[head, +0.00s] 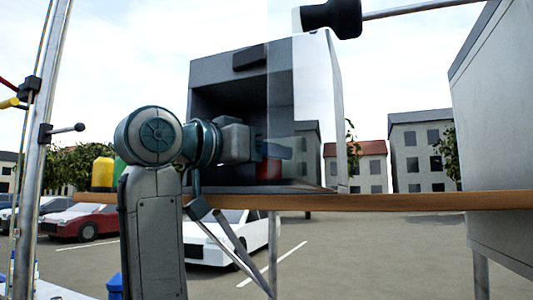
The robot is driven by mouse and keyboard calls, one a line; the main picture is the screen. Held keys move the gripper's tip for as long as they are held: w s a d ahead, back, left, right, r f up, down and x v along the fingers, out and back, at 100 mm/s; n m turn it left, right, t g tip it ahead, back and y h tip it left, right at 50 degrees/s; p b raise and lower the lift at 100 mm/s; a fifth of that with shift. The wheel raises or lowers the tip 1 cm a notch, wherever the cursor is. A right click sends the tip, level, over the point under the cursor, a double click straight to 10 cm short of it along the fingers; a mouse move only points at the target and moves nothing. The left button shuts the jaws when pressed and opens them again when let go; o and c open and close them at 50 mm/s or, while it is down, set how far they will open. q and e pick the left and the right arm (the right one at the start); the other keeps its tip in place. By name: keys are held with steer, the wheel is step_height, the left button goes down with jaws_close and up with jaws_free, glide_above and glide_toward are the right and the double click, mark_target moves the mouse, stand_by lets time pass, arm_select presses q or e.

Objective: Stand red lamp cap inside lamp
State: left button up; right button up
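The lamp (228,68) is a grey box-shaped housing with a dark open front, standing on a wooden shelf. Its right part looks pale and glassy. My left gripper (273,150) reaches in from the left, its fingers pointing right into the lamp's opening. The red lamp cap (269,171) shows directly below the fingers, low in the housing near its floor. The fingers overlap the cap's top edge. I see them side-on, so their gap and any grip on the cap are hidden. The cap looks upright. My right gripper is out of view.
The wooden shelf (400,201) runs across the view. A yellow cap-like object (102,174) and a green one (120,170) stand at its left. A black-ended rod (335,17) crosses above the lamp. A large grey box (500,130) is at right. A metal post (38,140) stands left.

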arm_select(q)
steer(key=o, duration=0.4)
steer(key=shift+w, duration=0.1)
steer(key=shift+o, duration=0.2)
steer(key=shift+r, duration=0.1)
steer(key=shift+a, duration=0.1)
steer(key=b+v, duration=0.4)
steer(key=v, duration=0.8)
